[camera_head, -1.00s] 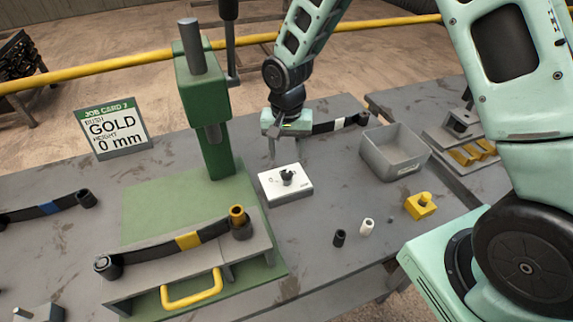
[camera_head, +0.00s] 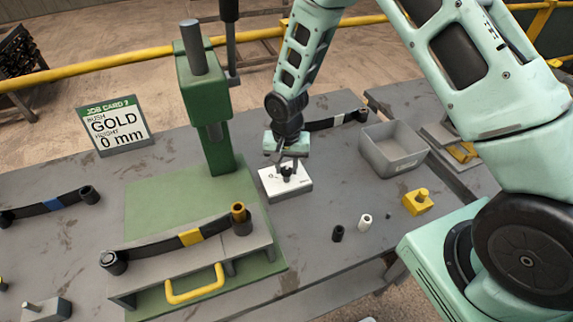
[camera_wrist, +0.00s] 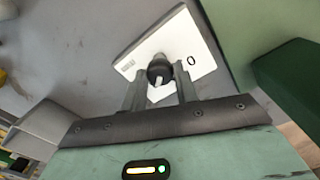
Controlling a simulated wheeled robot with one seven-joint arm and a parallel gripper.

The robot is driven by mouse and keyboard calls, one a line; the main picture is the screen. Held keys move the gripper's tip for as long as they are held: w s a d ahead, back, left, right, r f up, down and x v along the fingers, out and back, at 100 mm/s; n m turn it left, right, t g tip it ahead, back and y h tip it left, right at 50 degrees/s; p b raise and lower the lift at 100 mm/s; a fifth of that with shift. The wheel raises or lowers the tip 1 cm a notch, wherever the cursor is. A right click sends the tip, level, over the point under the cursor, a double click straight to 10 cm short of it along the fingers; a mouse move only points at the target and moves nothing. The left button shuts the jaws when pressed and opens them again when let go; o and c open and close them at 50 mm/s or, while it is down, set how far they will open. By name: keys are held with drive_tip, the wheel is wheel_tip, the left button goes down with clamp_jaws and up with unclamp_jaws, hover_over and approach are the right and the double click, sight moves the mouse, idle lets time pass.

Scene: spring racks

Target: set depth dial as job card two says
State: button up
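The depth dial is a black knob (camera_wrist: 159,72) with a pale pointer mark on a white plate (camera_head: 301,188). In the wrist view the plate (camera_wrist: 204,62) shows a "0" to the right of the knob. My gripper (camera_wrist: 160,84) has its two fingers apart, one on each side of the knob; I cannot tell whether they touch it. In the head view my gripper (camera_head: 287,166) is low over the dial and partly hides it. The job card (camera_head: 117,126) reads "JOB CARD", a small unclear number, "GOLD" and "0 mm".
A green press (camera_head: 210,100) stands left of the dial. A leaf spring with a gold band (camera_head: 190,237) lies on the fixture in front. A grey bin (camera_head: 390,158), a yellow block (camera_head: 418,202), and a black and a white bush (camera_head: 365,222) are to the right.

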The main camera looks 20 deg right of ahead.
sight(287, 169)
drive_tip(key=shift+n, duration=0.3)
drive_tip(key=n+b, duration=0.1)
drive_tip(key=n, duration=0.2)
drive_tip(key=shift+n+b, duration=0.3)
drive_tip(key=shift+n, duration=0.1)
drive_tip(key=n+b, duration=0.1)
drive_tip(key=n, duration=0.9)
drive_tip(key=shift+n, duration=0.4)
drive_tip(key=shift+n+p, duration=0.35)
drive_tip(key=shift+n, duration=1.95)
drive_tip(key=o, duration=1)
wheel_tip(287, 169, up, 18)
drive_tip(key=shift+f+b, duration=0.25)
drive_tip(key=shift+b, duration=0.85)
